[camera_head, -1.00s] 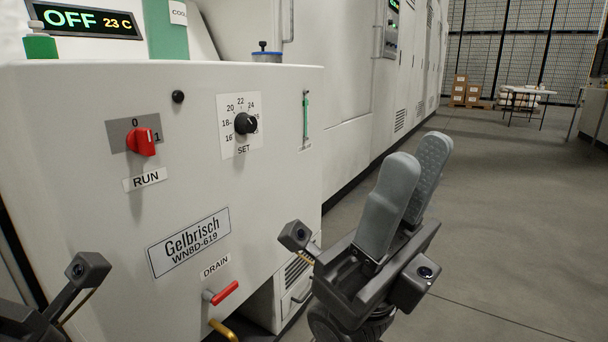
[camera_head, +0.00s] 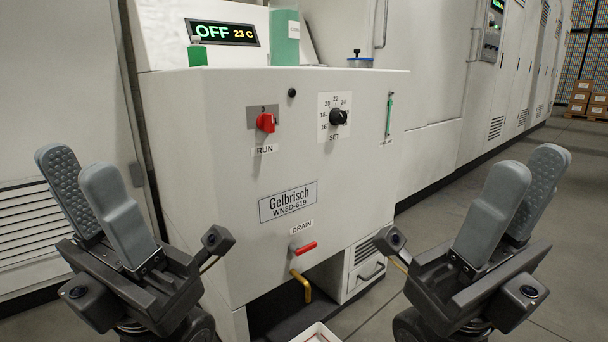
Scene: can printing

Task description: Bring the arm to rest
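My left gripper (camera_head: 78,168) is at the lower left, its two grey padded fingers pointing up and standing apart, with nothing between them. My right gripper (camera_head: 528,168) is at the lower right in a similar raised pose, also with its fingers apart and empty. Both are in front of the white Gelbrisch machine (camera_head: 230,150), one to each side of its front panel. Neither visibly touches it. The display (camera_head: 222,33) reads OFF and 23 C.
The panel has a red RUN switch (camera_head: 266,122), a black SET knob (camera_head: 338,117), a red DRAIN handle (camera_head: 305,248) and a yellow pipe (camera_head: 301,287). A white tray (camera_head: 317,332) shows at the bottom edge. Open floor (camera_head: 570,240) lies at the right. Boxes (camera_head: 588,100) stand far off.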

